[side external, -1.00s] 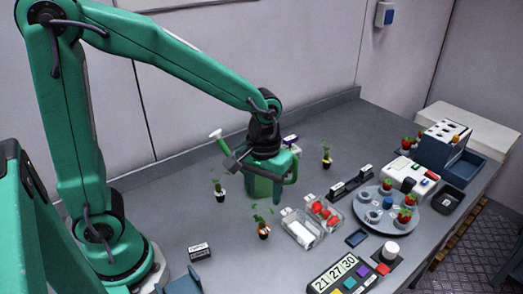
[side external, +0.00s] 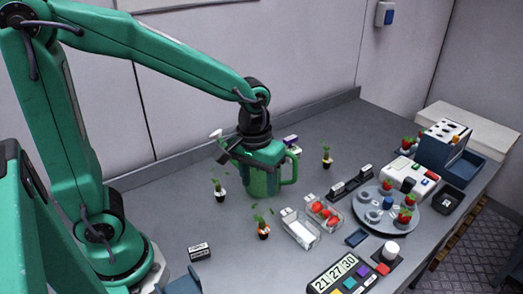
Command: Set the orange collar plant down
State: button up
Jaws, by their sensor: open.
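Three small potted plants stand upright on the grey bench in the side view. The front plant (side external: 263,229) shows an orange tint at its pot, but its collar is too small to read surely. Another plant (side external: 219,192) stands behind it to the left, with a pale band. The third plant (side external: 326,158) stands at the back right, with a yellowish or orange band. My gripper (side external: 254,158) is open and empty, above the plants' level and overlapping the green watering can in the picture. It is clear of all three plants. I cannot tell whether it touches the can.
The green watering can (side external: 262,185) stands behind the front plant. Clear boxes, one with red berries (side external: 321,213), lie right of it. A round grey rack (side external: 384,216) with berries stands farther right. Bare bench (side external: 185,220) lies left of the plants.

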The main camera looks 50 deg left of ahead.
jog(key=s+a+r+m+t, duration=0.4)
jog(key=s+a+r+t, duration=0.1)
jog(key=s+r, duration=0.3)
jog(key=shift+s+a+r, duration=0.35)
jog(key=shift+s+a, duration=0.1)
jog(key=shift+a, duration=0.3)
dwell(0.9)
